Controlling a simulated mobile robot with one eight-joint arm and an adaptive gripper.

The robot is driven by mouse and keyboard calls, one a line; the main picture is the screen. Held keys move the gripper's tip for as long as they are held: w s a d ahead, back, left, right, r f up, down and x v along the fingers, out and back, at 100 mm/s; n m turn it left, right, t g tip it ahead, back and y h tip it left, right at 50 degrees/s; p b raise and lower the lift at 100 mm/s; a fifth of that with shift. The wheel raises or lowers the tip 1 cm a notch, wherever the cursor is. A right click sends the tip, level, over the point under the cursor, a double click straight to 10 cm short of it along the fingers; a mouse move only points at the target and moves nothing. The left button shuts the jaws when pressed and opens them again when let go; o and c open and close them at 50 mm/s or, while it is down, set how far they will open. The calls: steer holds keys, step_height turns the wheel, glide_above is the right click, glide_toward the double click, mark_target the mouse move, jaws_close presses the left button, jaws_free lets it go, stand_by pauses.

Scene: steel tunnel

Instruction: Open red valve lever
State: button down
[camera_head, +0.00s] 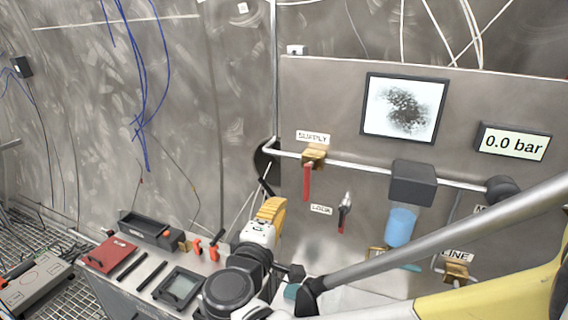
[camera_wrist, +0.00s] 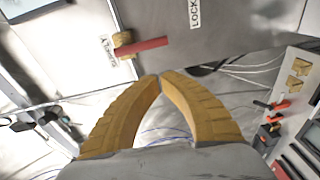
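The red valve lever (camera_head: 307,183) hangs straight down from a brass valve (camera_head: 314,157) on the pipe, under the SUPPLY label, in the head view. In the wrist view the red lever (camera_wrist: 142,48) lies across the upper middle, with its brass valve body (camera_wrist: 122,44) at its left end. My gripper (camera_head: 270,208) is below and left of the lever in the head view. In the wrist view the yellow fingertips of my gripper (camera_wrist: 160,77) meet with nothing between them. They are apart from the lever, which is beyond the tips.
A lockout-type piece (camera_head: 345,208) hangs right of the lever beside a label. A pressure display (camera_head: 513,142) reads 0.0 bar. A grey box (camera_head: 412,183) sits on the pipe above a blue transparent bowl (camera_head: 399,227). A bench (camera_head: 150,285) with a red box (camera_head: 110,254) and tools stands at lower left.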

mark_target(308, 181)
steer(key=shift+s+a+r+n+t, duration=0.15)
steer(key=shift+a+r+t, duration=0.1)
steer(key=shift+a, duration=0.35)
steer(key=shift+a+r+n+t, duration=0.15)
steer(key=shift+a+r, duration=0.1)
steer(key=shift+a, duration=0.35)
steer(key=shift+d, duration=0.1)
steer(key=w+d, duration=0.5)
steer(key=w, duration=0.3)
steer(key=shift+d+b, duration=0.2)
steer(key=shift+b, duration=0.15)
steer(key=shift+s, duration=0.15)
